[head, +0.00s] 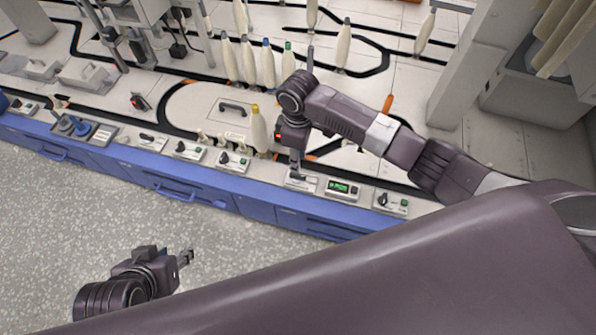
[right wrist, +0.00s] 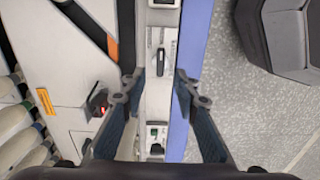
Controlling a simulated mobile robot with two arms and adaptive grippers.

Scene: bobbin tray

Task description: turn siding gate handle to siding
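A small pale control box (head: 301,181) sits on the front ledge of the bench, partly hidden under my right gripper. In the right wrist view its black lever handle (right wrist: 161,62) lies nearly along the ledge, between and beyond the fingertips. I take this as the siding gate handle; no label is readable. My right gripper (head: 297,174) points down over this box; in the right wrist view (right wrist: 155,88) its fingers are open and apart from the handle. My left gripper (head: 186,257) is over the grey floor in front of the bench, away from the boxes; its finger gap is unclear.
A box with a green display (head: 343,188) and a box with a knob and green button (head: 390,203) stand to the right. Another knob box (head: 233,160) is to the left. Blue drawers (head: 180,190) line the front.

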